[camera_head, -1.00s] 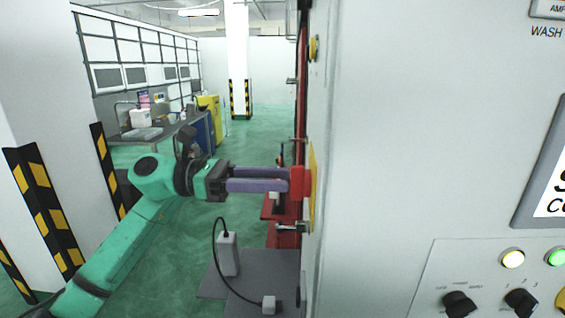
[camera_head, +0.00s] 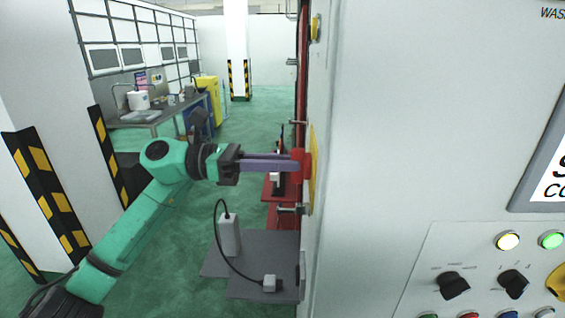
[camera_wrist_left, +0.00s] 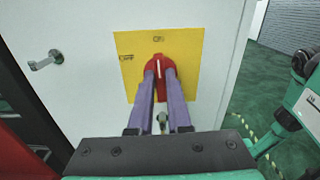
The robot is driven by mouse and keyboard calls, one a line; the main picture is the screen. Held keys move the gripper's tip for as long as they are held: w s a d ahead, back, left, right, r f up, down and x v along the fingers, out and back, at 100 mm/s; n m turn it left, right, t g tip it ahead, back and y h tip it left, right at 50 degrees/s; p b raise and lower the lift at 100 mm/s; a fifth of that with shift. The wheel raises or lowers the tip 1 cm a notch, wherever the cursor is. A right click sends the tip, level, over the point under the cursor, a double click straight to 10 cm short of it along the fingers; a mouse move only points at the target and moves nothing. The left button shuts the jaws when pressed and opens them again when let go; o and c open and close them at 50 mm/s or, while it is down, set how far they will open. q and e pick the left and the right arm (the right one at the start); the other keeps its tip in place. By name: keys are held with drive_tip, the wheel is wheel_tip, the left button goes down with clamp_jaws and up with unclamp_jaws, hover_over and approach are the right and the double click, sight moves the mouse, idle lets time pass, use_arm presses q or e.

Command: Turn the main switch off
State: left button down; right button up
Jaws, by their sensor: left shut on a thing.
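The main switch is a red rotary handle (camera_wrist_left: 158,75) on a yellow plate (camera_wrist_left: 190,55), fixed to the side of a white cabinet, in the left wrist view. In the head view the red handle (camera_head: 307,165) sticks out from the cabinet's left side, with the yellow plate (camera_head: 314,190) seen edge-on. My left gripper (camera_head: 293,165) comes in level from the left. Its purple fingers are shut on the red handle, one on each side, as the left wrist view (camera_wrist_left: 160,75) also shows. My right gripper is not in view.
The white cabinet (camera_head: 400,120) fills the right, with a knob panel (camera_head: 480,270) at lower right. A door handle (camera_head: 290,209) juts out below the switch. A grey floor plate (camera_head: 260,255) with a white box and cable lies below.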

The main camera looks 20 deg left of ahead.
use_arm(q)
drive_tip(key=n, duration=0.2)
drive_tip(key=shift+n, duration=0.3)
drive_tip(key=n, duration=0.2)
drive_tip(key=shift+w+n, duration=0.15)
drive_tip(key=shift+n, duration=0.25)
drive_tip(key=shift+w+f+n, duration=0.1)
drive_tip(key=shift+n, duration=2.9)
drive_tip(key=c, duration=0.9)
unclamp_jaws()
drive_tip(key=shift+o, duration=0.2)
